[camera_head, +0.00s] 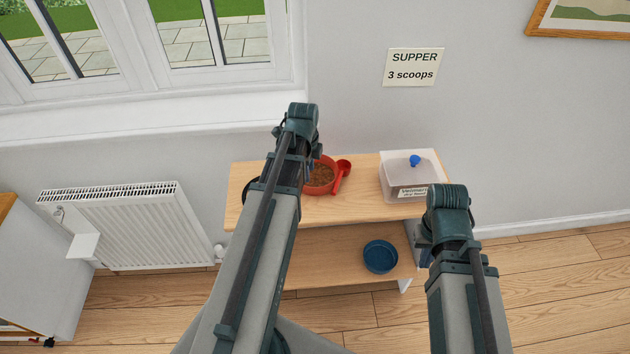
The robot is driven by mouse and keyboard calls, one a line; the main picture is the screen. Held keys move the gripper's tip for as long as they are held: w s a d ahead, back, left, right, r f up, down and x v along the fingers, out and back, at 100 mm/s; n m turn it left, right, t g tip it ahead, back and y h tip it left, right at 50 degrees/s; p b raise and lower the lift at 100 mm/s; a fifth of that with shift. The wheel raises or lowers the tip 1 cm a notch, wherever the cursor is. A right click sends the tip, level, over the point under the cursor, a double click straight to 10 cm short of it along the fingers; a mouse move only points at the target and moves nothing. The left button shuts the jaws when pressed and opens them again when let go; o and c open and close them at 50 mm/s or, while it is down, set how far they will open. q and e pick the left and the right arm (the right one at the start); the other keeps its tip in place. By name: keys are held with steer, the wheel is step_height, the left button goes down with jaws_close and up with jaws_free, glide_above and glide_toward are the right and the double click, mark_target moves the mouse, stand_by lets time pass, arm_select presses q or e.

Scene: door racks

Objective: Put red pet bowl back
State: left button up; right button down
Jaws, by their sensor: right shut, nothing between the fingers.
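The red pet bowl (325,187) holds brown kibble and stands on the upper board of the wooden shelf unit (350,206). A red scoop (343,166) is at the bowl's right side, its handle across the right rim. My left gripper (310,166) is at the bowl's left side, mostly hidden behind my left arm. Its fingertips do not show, so I cannot tell whether it touches the bowl. My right gripper (421,242) is shut and empty, beside the right end of the shelf unit and partly hidden by my arm.
A clear food container (408,172) with a blue knob stands right of the bowl. A blue bowl (380,257) is on the lower board. A dark curved thing (250,189) shows left of my arm. A supper sign (413,67) reads "3 scoops". A radiator (113,222) is at left.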

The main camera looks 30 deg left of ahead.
arm_select(q)
steer(key=b, duration=0.5)
glide_above(312, 192)
steer(key=s, duration=0.1)
step_height(312, 192, down, 6)
steer(key=shift+f, duration=0.15)
steer(key=f+b, duration=0.3)
steer(key=w+f+b, duration=0.1)
steer(key=f+b, duration=0.1)
steer(key=shift+f, duration=0.1)
steer(key=shift+c, duration=0.3)
jaws_close()
stand_by(0.7)
